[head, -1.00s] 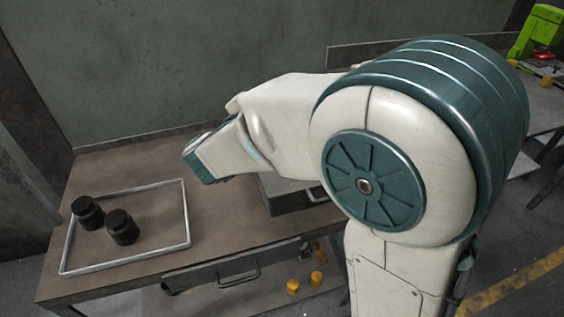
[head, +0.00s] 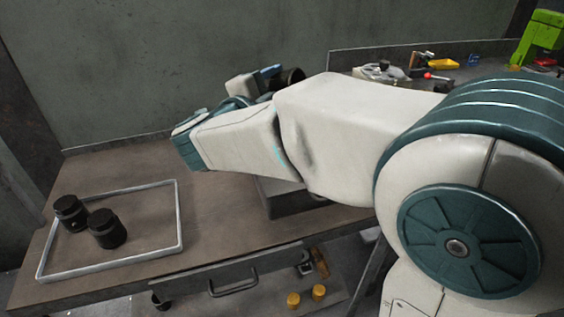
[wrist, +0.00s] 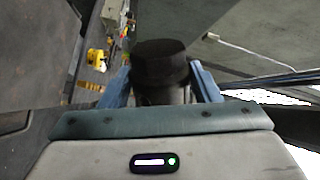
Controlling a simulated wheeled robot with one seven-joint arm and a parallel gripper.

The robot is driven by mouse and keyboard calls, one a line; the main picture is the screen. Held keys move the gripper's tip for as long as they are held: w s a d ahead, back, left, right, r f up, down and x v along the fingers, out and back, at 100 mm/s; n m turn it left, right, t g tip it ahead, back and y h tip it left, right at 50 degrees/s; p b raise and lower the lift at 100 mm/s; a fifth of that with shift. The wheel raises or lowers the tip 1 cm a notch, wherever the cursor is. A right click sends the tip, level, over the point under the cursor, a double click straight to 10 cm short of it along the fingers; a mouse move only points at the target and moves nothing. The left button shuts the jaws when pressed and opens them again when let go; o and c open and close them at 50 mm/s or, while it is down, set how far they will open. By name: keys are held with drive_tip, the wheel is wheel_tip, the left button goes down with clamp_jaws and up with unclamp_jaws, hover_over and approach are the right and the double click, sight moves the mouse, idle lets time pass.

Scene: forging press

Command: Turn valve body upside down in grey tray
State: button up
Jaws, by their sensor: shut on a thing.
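My gripper (head: 266,76) is raised above the back of the bench. It is shut on a black valve body (head: 291,77), which shows only in part behind my arm. In the wrist view the valve body (wrist: 161,62) sits between the two blue fingers, its wide dark end outward and its narrower part between them. A dark grey tray or box (head: 285,197) stands on the bench, mostly hidden behind my arm; its inside is not visible.
A light grey rimmed frame (head: 178,215) at the bench's left holds two black valve bodies, one (head: 71,212) behind the other (head: 107,229). A drawer handle (head: 234,285) juts out in front. Another table with small parts (head: 440,64) is at back right.

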drive_tip(key=m+b, duration=0.1)
drive_tip(key=b, duration=0.1)
drive_tip(key=m+b, duration=0.2)
drive_tip(key=shift+f+b, duration=0.25)
drive_tip(key=shift+b, duration=0.1)
drive_tip(key=shift+r+m+b, duration=0.3)
drive_tip(key=shift+m+b, duration=0.1)
drive_tip(key=shift+m, duration=0.2)
drive_tip(key=shift+f+b, duration=0.2)
drive_tip(key=shift+b, duration=0.25)
drive_tip(key=shift+f+m+b, duration=0.1)
drive_tip(key=shift+m+b, duration=0.7)
drive_tip(key=shift+b, duration=0.3)
drive_tip(key=m+b, duration=0.5)
drive_tip(key=b, duration=0.2)
drive_tip(key=shift+m+b, duration=1.05)
drive_tip(key=shift+m, duration=0.05)
drive_tip(key=shift+r, duration=0.25)
